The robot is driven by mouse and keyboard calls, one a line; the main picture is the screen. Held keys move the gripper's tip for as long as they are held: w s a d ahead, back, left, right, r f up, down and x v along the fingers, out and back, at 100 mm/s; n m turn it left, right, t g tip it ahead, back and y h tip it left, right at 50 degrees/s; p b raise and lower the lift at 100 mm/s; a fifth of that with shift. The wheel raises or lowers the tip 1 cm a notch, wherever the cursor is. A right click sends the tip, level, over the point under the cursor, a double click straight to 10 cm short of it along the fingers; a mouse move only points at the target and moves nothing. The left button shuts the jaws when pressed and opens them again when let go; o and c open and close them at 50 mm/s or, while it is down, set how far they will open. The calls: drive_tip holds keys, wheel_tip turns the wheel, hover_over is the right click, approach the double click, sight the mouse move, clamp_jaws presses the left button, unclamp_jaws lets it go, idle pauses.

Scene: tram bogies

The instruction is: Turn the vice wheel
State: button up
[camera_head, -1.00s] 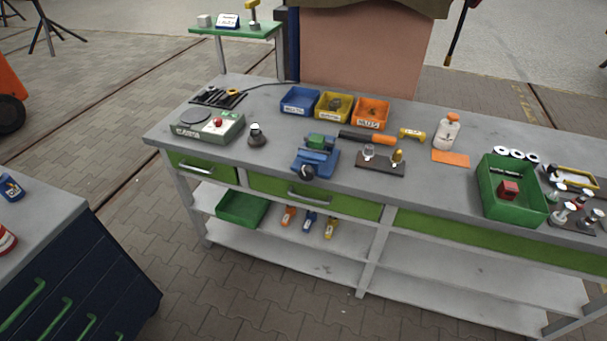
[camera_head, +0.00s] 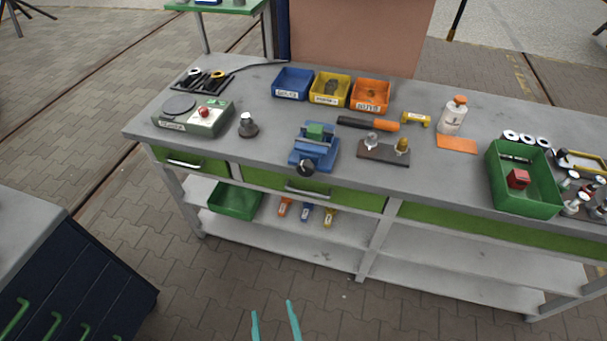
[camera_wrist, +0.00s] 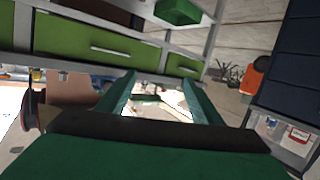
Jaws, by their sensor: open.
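A blue vice (camera_head: 315,146) stands near the front edge of the grey workbench. A green block (camera_head: 315,131) sits at its jaws. Its dark round wheel (camera_head: 306,168) faces the bench's front edge. My gripper (camera_head: 271,308) shows as two teal fingers at the bottom of the head view, in front of the bench and well below the vice. The fingers are apart with nothing seen between them. In the wrist view my gripper (camera_wrist: 160,92) is open too, and the vice cannot be made out there.
A dark block with two knobs (camera_head: 384,153) is right of the vice. A navy cabinet (camera_head: 80,280) stands at left.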

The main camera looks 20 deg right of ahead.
drive_tip(key=w+d+h, duration=0.2)
drive_tip(key=w+d, duration=0.1)
drive_tip(key=w, duration=0.7)
drive_tip(key=m+h, duration=0.5)
drive_tip(key=h, duration=0.2)
approach(305, 172)
drive_tip(key=x, duration=0.8)
drive_tip(key=shift+w, duration=0.35)
drive_tip(key=shift+d, duration=0.25)
drive_tip(key=shift+w, duration=0.1)
drive_tip(key=c, duration=1.1)
